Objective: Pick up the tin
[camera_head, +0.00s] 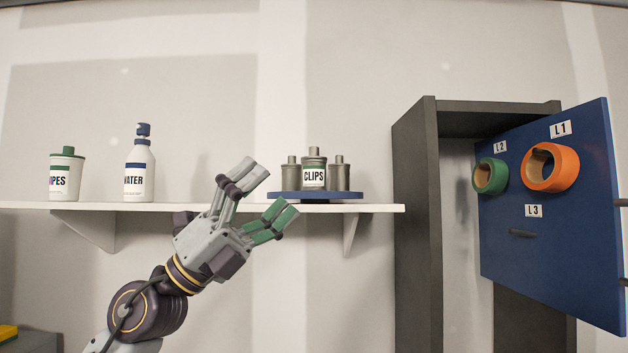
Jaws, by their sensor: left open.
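A grey metal tin labelled CLIPS (314,172) stands upright on a round blue tray (318,197) on the wall shelf. A smaller grey container (291,176) stands on its left and another (340,175) on its right, both close to it. My left gripper (268,190) is open and empty, in front of the shelf and to the left of the tray. Its fingers point up and right towards the tray, and the lower finger has green pads. No finger visibly touches the tin. My right gripper is out of view.
On the white shelf (385,208), a WIPES canister (66,175) and a WATER pump bottle (139,168) stand at the left. A dark cabinet (415,220) with an open blue door (590,230) stands at the right. The door carries a green ring (481,176) and an orange ring (567,169).

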